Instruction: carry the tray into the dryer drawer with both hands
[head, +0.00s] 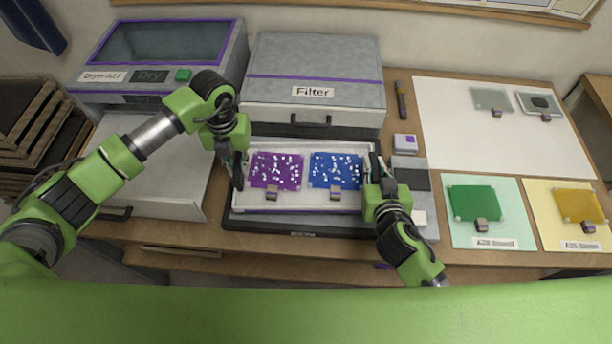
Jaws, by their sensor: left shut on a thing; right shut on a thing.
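The white tray (305,200) sits at the middle of the table, over a dark base in front of the filter box. It holds a purple speckled glass piece (276,170) and a blue speckled one (335,170), each with a small clip at its front edge. My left gripper (238,175) is shut on the tray's left side. My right gripper (375,165) is shut on its right side. The dryer (160,55) stands at the back left. Its white drawer (150,190) is pulled out toward the front, partly hidden behind my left arm, and its visible floor looks empty.
The filter box (315,75) stands behind the tray. A small grey box (405,142) and a marker-like tool (401,100) lie right of it. Green (473,203) and yellow (578,206) glass pieces lie on coloured mats at the right. Wooden racks (30,135) stand at the far left.

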